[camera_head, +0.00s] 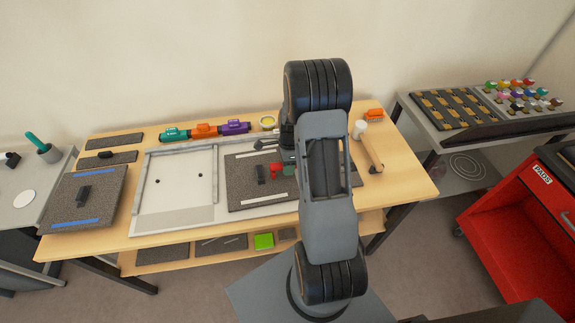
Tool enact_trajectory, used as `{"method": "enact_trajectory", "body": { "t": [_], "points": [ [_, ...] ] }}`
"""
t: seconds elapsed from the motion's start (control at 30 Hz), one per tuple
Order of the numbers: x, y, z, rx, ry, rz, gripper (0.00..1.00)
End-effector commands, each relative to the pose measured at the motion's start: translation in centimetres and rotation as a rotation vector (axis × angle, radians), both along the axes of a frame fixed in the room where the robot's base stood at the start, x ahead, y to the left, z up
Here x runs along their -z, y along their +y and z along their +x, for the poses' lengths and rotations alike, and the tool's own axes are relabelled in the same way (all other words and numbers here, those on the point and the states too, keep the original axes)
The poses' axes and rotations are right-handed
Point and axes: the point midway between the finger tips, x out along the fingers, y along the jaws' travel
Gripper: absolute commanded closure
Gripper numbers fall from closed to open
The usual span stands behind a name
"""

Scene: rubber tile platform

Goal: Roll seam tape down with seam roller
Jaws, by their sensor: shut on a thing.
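My gripper (273,146) reaches over the right part of the tray on the wooden table, mostly seen from above and behind. It is shut on a small tool with a red part (277,171), which looks like the seam roller; my arm hides part of it. Beneath is a dark speckled rubber tile (238,171). A white strip (266,200), perhaps the seam tape, lies along the tile's near side. Whether the roller touches the tile or any tape is unclear. A small dark block (261,175) is on the tile left of the red part.
The grey-framed tray (148,190) has a bare left half. A tile with blue strips (75,223) lies at the left. Teal, orange and purple items (203,130) line the back edge. A white-headed mallet (374,160) lies right of my arm. A red cabinet (510,225) stands right.

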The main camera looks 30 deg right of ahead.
Motion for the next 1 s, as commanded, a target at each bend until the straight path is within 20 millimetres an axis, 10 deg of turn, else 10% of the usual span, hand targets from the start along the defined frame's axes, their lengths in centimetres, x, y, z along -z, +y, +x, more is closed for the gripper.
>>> {"method": "enact_trajectory", "body": {
  "t": [1.0],
  "points": [
    [0.85, 0.0, 0.01, 0.0, 0.0, 0.0, 0.98]
  ]
}}
